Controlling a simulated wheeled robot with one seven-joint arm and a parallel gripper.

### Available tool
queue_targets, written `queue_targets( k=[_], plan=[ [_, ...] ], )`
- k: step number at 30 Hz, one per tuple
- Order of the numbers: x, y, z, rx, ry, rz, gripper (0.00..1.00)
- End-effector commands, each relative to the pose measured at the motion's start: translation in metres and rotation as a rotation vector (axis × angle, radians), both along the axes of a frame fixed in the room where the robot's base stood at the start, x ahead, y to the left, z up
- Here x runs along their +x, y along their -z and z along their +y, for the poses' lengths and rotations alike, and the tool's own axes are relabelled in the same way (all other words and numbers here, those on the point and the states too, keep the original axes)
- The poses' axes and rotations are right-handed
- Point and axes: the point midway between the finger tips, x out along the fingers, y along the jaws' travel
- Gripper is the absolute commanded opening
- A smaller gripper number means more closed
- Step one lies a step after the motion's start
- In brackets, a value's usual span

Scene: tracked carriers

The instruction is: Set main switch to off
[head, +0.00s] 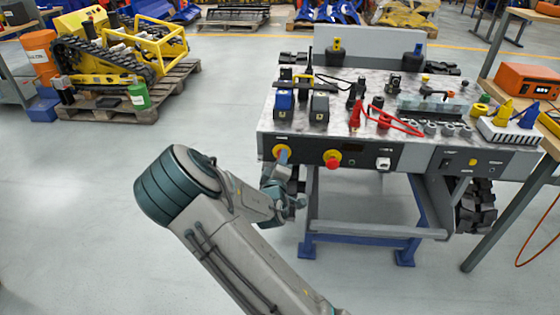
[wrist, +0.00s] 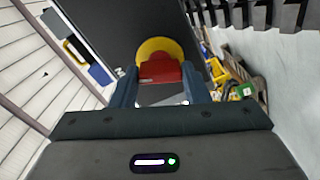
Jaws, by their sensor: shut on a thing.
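The main switch, a red handle (wrist: 158,69) on a yellow disc (wrist: 154,47), shows in the wrist view on a dark panel. In the head view its yellow disc (head: 279,151) is at the left end of the cart's front panel, and my gripper hides most of the handle. My gripper (head: 284,159) is at the switch, with its fingers shut on the handle; in the wrist view a finger of my gripper (wrist: 160,82) lies on each side of it. Which position the switch marks is too small to read.
A second red knob on a yellow disc (head: 332,159) sits just right on the same panel. The cart top (head: 340,90) carries several batteries, cables and tools. A yellow tracked machine (head: 120,50) stands on a pallet at the left. The floor between is clear.

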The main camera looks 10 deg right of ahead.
Motion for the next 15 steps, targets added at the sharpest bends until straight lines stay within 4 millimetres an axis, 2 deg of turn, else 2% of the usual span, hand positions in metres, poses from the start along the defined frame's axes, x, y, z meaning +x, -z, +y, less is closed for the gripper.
queue_targets(
  k=[6, 15],
  plan=[
    [-0.0005, -0.0004, 0.0003, -0.172, 0.001, 0.057, 0.19],
    [-0.0006, 0.0005, 0.0004, -0.328, -0.001, 0.108, 0.19]
  ],
)
